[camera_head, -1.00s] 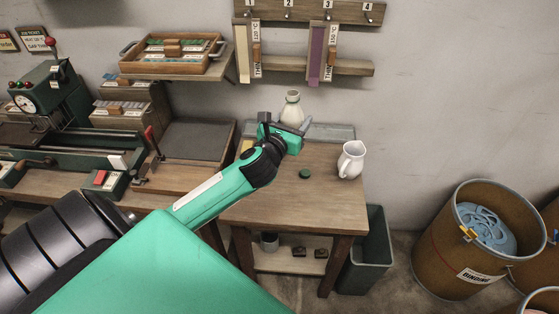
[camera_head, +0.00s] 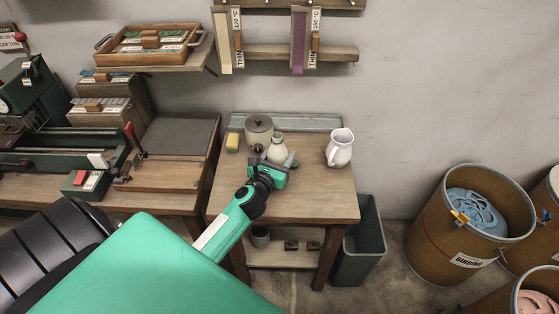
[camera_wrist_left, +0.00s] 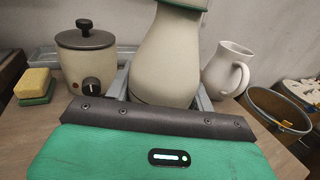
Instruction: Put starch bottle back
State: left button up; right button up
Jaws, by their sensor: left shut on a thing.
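The starch bottle, a pale cream, round-bodied bottle (camera_head: 277,150), stands upright in my left gripper (camera_head: 276,164) over the wooden table (camera_head: 325,205). The gripper's fingers are closed around its lower body. In the left wrist view the bottle (camera_wrist_left: 168,60) fills the upper middle, with a green band at the top edge of the picture. My gripper body hides its base from that view, so I cannot tell whether it touches the table. My right gripper is not in view.
A lidded pot (camera_head: 258,130) stands close behind the bottle, with a yellow and green sponge (camera_head: 233,142) to its left. A white pitcher (camera_head: 339,148) stands at the right. A grey tray (camera_head: 310,122) lies along the back. The table's front right is clear.

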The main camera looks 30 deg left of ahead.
pick_arm(q)
jog(key=shift+f, duration=0.95)
jog(key=o, duration=0.8)
jog(key=shift+f, duration=0.1)
jog(key=shift+c, duration=0.2)
jog(key=o, duration=0.4)
jog(key=shift+o, duration=0.2)
jog(key=shift+s+r, duration=0.1)
jog(key=shift+r, duration=0.15)
jog(key=s, duration=0.3)
jog(key=s+d+b, duration=0.1)
jog(key=s, duration=0.3)
jog(key=s+b, duration=0.1)
jog(key=s, duration=0.2)
jog(key=shift+s+d+f, duration=0.1)
jog(key=shift+s+d, duration=0.1)
jog(key=shift+d, duration=0.15)
jog(key=shift+s+d, duration=0.1)
jog(key=shift+s, duration=0.5)
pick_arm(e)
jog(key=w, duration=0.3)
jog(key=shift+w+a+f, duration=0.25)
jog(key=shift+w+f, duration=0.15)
